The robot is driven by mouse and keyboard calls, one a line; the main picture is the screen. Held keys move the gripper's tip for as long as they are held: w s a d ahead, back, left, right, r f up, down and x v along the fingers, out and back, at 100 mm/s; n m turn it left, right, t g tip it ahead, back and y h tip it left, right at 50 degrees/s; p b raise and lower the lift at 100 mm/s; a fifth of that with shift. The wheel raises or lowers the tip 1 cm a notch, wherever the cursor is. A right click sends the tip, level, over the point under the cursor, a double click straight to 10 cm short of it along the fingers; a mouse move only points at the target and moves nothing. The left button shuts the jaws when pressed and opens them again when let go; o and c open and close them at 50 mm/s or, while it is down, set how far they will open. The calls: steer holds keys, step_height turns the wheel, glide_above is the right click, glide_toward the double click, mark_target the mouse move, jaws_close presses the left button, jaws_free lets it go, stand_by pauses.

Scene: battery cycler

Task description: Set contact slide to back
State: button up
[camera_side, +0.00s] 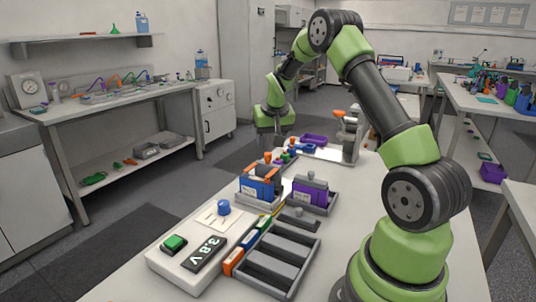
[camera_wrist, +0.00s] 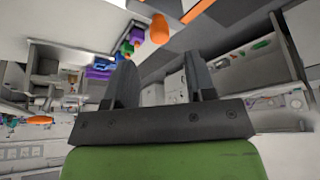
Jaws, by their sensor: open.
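My gripper (camera_wrist: 160,75) is open in the wrist view, its two dark fingers apart with nothing between them. An orange knob (camera_wrist: 160,28) shows beyond the fingertips. In the side view my gripper (camera_side: 276,143) is at the far side of the bench, behind the blue and orange cell holder (camera_side: 258,187). An orange-topped part (camera_side: 268,157) rises there. The white cycler unit (camera_side: 190,258) at front left has a green button (camera_side: 174,243), a display reading 3.8V (camera_side: 207,254) and a blue knob (camera_side: 223,207). I cannot tell which part is the contact slide.
A purple cell (camera_side: 309,192) stands in a grey holder right of the blue and orange one. An empty slotted grey tray (camera_side: 279,262) lies in front. A grey fixture with an orange handle (camera_side: 350,135) and a purple bin (camera_side: 313,139) stand at the back.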

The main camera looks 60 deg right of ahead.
mark_target(268, 153)
steer(key=x, duration=0.6)
steer(key=shift+f, duration=0.25)
steer(key=shift+c, duration=0.2)
jaws_close()
steer(key=shift+d, duration=2.85)
